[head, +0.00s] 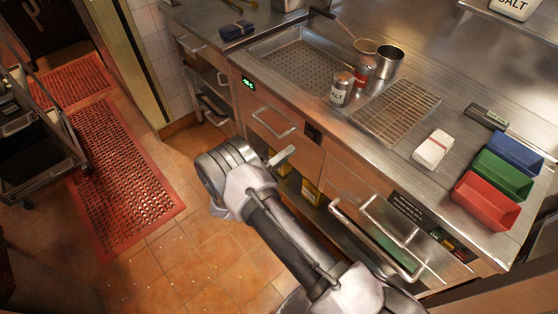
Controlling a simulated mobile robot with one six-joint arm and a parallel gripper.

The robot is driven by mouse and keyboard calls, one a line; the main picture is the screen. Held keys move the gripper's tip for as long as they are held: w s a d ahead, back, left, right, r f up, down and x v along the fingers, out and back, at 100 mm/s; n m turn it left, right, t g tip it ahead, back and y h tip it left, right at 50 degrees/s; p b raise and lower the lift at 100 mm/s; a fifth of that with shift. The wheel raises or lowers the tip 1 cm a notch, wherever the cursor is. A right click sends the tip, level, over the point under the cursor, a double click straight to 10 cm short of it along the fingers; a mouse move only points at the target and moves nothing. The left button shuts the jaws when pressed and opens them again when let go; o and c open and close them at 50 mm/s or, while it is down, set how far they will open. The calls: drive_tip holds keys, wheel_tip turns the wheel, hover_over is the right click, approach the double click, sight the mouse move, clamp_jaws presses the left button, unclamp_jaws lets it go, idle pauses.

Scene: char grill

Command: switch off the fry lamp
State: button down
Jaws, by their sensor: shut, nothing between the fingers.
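A small black switch-like plate (313,131) is set in the counter front below the wire rack; I cannot tell whether it belongs to the fry lamp or how it is set. No lamp head can be made out in the head view. My gripper (290,151) is shut and empty. In the picture its tip is just below and left of the black plate, apart from it, in front of the cabinet. The perforated fry pan (300,65) is sunk in the counter above and left of the plate.
A green-lit display (248,83) is on the counter front at left. Drawer handles (272,122) stick out near my gripper, and an open drawer (375,240) juts out at right. A salt shaker (341,88), wire rack (396,110) and coloured bins (487,201) stand on the counter.

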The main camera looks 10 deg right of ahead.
sight(311, 133)
drive_tip(key=b+x, duration=0.1)
drive_tip(key=x, duration=0.6)
drive_tip(key=shift+w+d+b, duration=0.1)
drive_tip(key=shift+b, duration=0.25)
drive_tip(key=shift+r, duration=0.1)
drive_tip(key=shift+w+d+r+y+p, duration=0.2)
drive_tip(key=shift+r+y+p, duration=0.1)
drive_tip(key=shift+r+p, duration=0.3)
drive_tip(key=shift+r+g+y+p, duration=0.1)
drive_tip(key=shift+g+y+p, duration=0.3)
drive_tip(key=shift+g+p, duration=0.15)
drive_tip(key=shift+f, duration=0.3)
drive_tip(key=shift+s+a+f+b, duration=0.15)
drive_tip(key=shift+s+a+b, duration=0.05)
drive_tip(key=shift+a+b, duration=0.3)
drive_tip(key=p+v, duration=0.2)
drive_tip(key=v, duration=1.1)
drive_tip(key=shift+s+r, duration=0.25)
drive_tip(key=shift+r, duration=0.15)
